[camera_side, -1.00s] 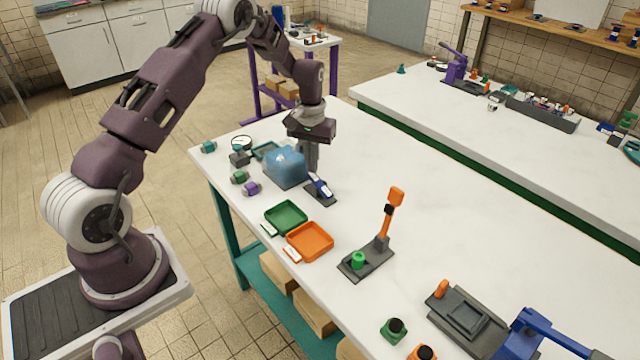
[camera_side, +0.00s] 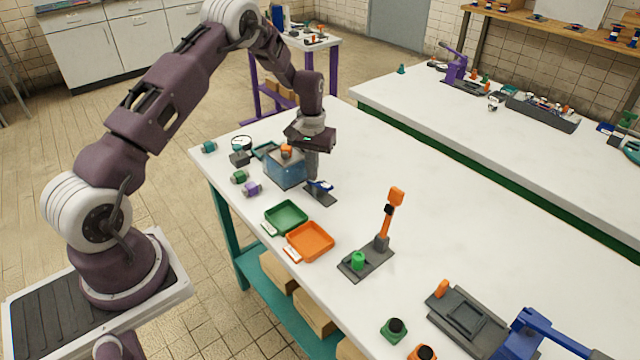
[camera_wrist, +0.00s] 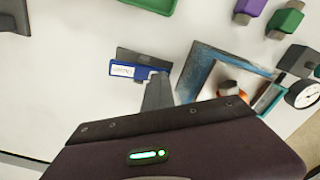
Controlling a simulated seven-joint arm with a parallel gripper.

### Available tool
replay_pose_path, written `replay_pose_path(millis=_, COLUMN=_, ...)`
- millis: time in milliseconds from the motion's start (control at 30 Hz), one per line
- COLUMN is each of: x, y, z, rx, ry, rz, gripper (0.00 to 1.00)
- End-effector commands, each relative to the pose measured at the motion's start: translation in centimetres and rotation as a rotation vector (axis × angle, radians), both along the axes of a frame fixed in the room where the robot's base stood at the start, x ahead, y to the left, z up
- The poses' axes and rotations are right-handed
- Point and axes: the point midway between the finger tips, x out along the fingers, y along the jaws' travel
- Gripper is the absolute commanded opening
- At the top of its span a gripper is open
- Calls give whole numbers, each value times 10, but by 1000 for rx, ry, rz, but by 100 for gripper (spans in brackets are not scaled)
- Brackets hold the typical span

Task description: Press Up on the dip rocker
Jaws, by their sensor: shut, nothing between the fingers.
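The dip rocker (camera_side: 325,187), blue on a dark base plate (camera_side: 322,199), sits on the white table beside the dip tank. In the wrist view the rocker (camera_wrist: 128,70) shows a white label too small to read. My gripper (camera_side: 313,178) is shut and empty, pointing down. Its fingertips (camera_wrist: 158,80) are at one end of the rocker, seemingly touching it, and hide part of it. The translucent blue tank (camera_side: 284,174) stands left of my gripper. An orange part (camera_side: 287,151) shows at the top of the tank, and also in the wrist view (camera_wrist: 230,88).
A green tray (camera_side: 286,217) and an orange tray (camera_side: 310,241) lie in front. A stand with an upright orange lever (camera_side: 390,215) is to the right. Purple (camera_side: 252,189) and green (camera_side: 239,177) parts and a gauge (camera_wrist: 304,94) lie near the tank. The table behind the rocker is clear.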

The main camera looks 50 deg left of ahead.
Motion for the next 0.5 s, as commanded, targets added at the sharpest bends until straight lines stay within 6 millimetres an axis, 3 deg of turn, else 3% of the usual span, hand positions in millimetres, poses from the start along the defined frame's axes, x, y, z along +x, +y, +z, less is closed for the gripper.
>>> replay_pose_path(millis=267, x=-2, y=-1, z=0, rx=-1, ry=5, rz=-1, gripper=0)
replay_pose_path(millis=500, x=-1, y=0, z=29, rx=0, ry=2, rz=-1, gripper=0)
